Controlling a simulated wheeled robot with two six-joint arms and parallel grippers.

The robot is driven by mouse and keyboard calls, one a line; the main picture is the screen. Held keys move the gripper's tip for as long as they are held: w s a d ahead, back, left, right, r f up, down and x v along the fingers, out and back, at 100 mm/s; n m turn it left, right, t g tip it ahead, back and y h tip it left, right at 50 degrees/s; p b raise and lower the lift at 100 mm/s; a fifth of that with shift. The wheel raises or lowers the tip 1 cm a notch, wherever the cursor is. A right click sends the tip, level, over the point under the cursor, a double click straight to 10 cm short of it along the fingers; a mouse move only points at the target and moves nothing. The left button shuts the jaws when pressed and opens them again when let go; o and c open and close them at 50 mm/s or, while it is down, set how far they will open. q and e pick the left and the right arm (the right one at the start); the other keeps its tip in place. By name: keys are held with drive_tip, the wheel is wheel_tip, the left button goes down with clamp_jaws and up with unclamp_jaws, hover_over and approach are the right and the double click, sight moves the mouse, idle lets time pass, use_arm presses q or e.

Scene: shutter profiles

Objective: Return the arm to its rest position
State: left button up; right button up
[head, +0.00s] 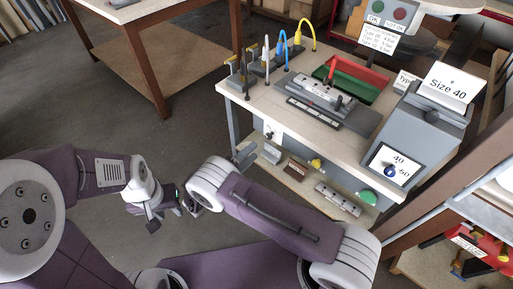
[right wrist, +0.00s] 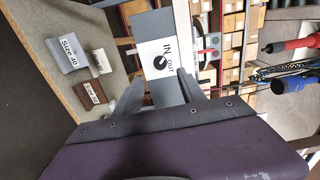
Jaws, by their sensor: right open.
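My left gripper (head: 155,212) is in the head view at the lower left, over the floor and well short of the bench. It is small and partly covered, so I cannot tell whether its jaws are open. My right arm reaches in from the lower right in the head view, and its link largely hides the right gripper. In the right wrist view my right gripper (right wrist: 162,85) is open, its grey fingers apart with nothing between them. A purple part of my own body fills the bottom of that view.
The bench (head: 240,93) holds coloured hooked tools, a green tray (head: 345,88) and a grey Size 40 box (head: 425,120). Below, a shelf carries a grey Size 40 block (right wrist: 72,55) and a brown block (right wrist: 91,97). An IN/OUT dial panel (right wrist: 162,58) stands beside them. Open floor lies left.

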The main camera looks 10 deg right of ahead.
idle(0.4)
drive_tip(key=s+d+r+m+g, duration=0.1)
drive_tip(key=s+d+m+g, duration=0.2)
drive_tip(key=d+m+g, duration=0.5)
drive_tip(key=s+d+r+m+g+y, duration=0.1)
drive_tip(key=s+d+m+g+y, duration=0.15)
drive_tip(key=s+m+y, duration=0.65)
drive_tip(key=s+d+r+m+g+y, duration=0.1)
drive_tip(key=s+m+g+y, duration=0.3)
drive_tip(key=m, duration=1)
wheel_tip(320, 180, up, 18)
drive_tip(key=s+a+m+t+p, duration=0.1)
drive_tip(key=m+t+p, duration=0.1)
drive_tip(key=m+p, duration=0.4)
drive_tip(key=s+a+m+t+y+p, duration=0.1)
drive_tip(key=m+t+p, duration=0.1)
drive_tip(key=m+p, duration=0.5)
drive_tip(key=shift+s+f+t+p, duration=0.25)
drive_tip(key=shift+t+p, duration=0.1)
drive_tip(key=shift+p, duration=0.7)
